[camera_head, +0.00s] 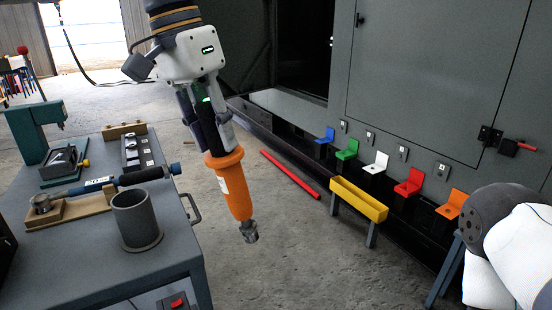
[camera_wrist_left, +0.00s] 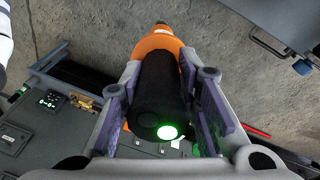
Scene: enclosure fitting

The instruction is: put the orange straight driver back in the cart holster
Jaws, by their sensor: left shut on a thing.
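The orange straight driver (camera_head: 230,184) hangs nose down in my left gripper (camera_head: 211,125), slightly tilted, in the air to the right of the cart. Its dark grip is between the fingers, and its metal tip points at the floor. In the left wrist view the driver's black handle (camera_wrist_left: 157,95) with a lit green end sits between the two fingers (camera_wrist_left: 165,100). The cart holster looks to be the grey open cylinder (camera_head: 135,215) on the cart's near right corner; it appears empty. The driver is apart from it. My right gripper is not seen; only a white and dark arm part shows at the right edge.
The grey cart (camera_head: 90,255) also carries a blue and black tool (camera_head: 125,179) on a wooden stand and a green press (camera_head: 38,125). A yellow trough (camera_head: 357,199) and coloured brackets line the grey enclosure (camera_head: 435,80). A red bar (camera_head: 290,174) lies nearby. Floor between is clear.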

